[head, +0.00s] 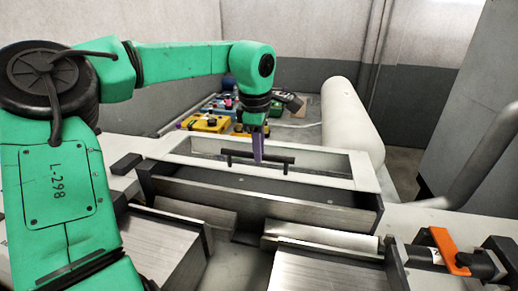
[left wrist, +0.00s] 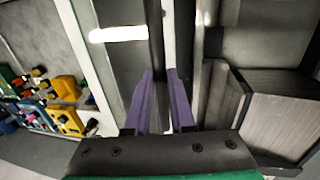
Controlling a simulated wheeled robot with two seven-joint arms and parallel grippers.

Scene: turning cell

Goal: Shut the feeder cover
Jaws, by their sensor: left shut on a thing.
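My right gripper is not in view.
Metal blocks (head: 160,245) and a steel bar (head: 320,237) lie in front of the feeder. An orange-handled clamp (head: 445,245) stands at the right. A white cylinder (head: 348,115) and colourful yellow-and-blue items (head: 207,123) lie behind.

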